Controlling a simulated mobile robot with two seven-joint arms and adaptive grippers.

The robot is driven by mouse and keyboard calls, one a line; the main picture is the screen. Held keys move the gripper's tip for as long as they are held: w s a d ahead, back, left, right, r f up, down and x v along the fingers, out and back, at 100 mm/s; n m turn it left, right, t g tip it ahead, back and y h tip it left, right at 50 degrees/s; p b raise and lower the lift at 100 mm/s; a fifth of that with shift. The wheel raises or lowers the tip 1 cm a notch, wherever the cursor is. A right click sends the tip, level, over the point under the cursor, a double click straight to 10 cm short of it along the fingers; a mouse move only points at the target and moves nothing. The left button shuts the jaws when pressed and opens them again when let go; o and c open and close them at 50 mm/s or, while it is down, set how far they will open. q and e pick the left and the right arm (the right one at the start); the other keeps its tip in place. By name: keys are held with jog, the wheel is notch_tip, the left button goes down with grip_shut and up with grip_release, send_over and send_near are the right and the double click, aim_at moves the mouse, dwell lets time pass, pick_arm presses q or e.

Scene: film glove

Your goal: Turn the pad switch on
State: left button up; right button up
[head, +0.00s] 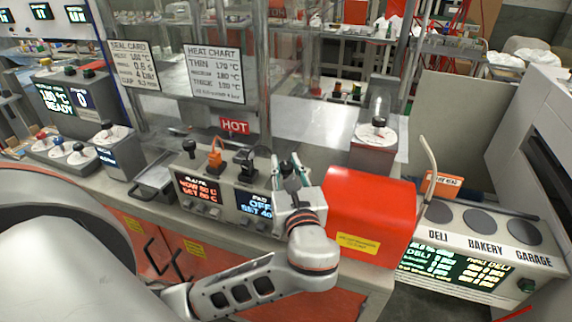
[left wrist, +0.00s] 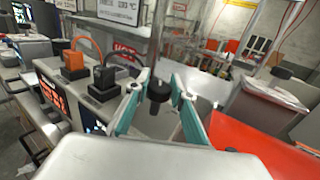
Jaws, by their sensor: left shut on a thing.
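The control box carries a pad display (head: 254,205) that reads PAD, OFF and SET 40. My right gripper is not in view.
A red box (head: 368,205) stands just right of my left gripper. Glass panels, a heat chart (head: 214,74) and a HOT sign (head: 234,126) are behind the control box. Another round black knob (head: 190,147) is at its left end.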

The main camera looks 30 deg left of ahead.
pick_arm(q)
jog(key=m+t+h, duration=0.2)
jog(key=h, duration=0.1)
jog(key=m+t+h, duration=0.1)
jog(key=m+h, duration=0.1)
jog(key=h, duration=0.1)
jog(key=shift+m+t, duration=0.3)
jog(key=shift+t, duration=0.1)
jog(key=m+t+h, duration=0.1)
jog(key=m+h, duration=0.2)
jog(key=h, duration=0.2)
jog(key=shift+f, duration=0.1)
jog(key=shift+f+m+h+b, duration=0.1)
jog(key=shift+m+h+b, duration=0.55)
jog(key=shift+m+h, duration=0.4)
jog(key=shift+m+h+b, duration=0.45)
jog(key=shift+h+b, duration=0.05)
jog(key=shift+h, duration=0.65)
jog(key=shift+m+g+h+b, duration=0.3)
jog(key=shift+m+h+b, duration=0.1)
jog(key=shift+h, duration=0.2)
jog(key=shift+m+h, duration=0.3)
jog(key=shift+h, duration=0.1)
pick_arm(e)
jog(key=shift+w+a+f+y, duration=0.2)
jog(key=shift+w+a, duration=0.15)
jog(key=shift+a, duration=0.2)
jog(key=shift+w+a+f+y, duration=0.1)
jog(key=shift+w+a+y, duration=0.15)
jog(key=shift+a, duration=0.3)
